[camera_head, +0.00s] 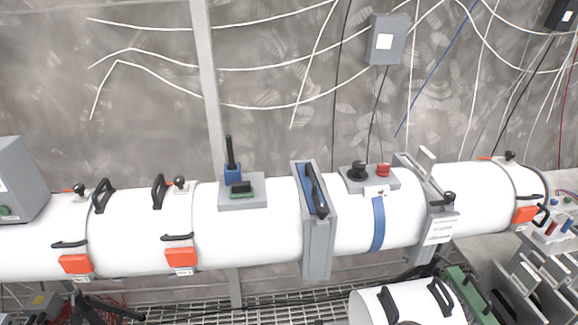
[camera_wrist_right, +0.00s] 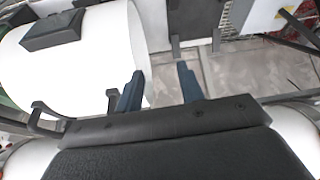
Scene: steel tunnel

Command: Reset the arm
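My right gripper (camera_wrist_right: 159,88) shows in the right wrist view. Its two dark blue fingers stand apart with a clear gap and nothing between them, over grey floor. A white cylinder (camera_wrist_right: 85,60) with a dark block on it lies left of the fingers. I cannot tell how far the left finger is from it. In the head view I see neither gripper clearly. A dark shape at the bottom left edge is too unclear to name.
A long white pipe (camera_head: 270,235) with black handles, orange blocks and grey clamps (camera_head: 318,235) crosses the head view. A shorter white cylinder (camera_head: 415,306) lies at the bottom right, beside grey racks (camera_head: 530,280). A grey box (camera_head: 15,180) stands at left. Cables hang on the wall behind.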

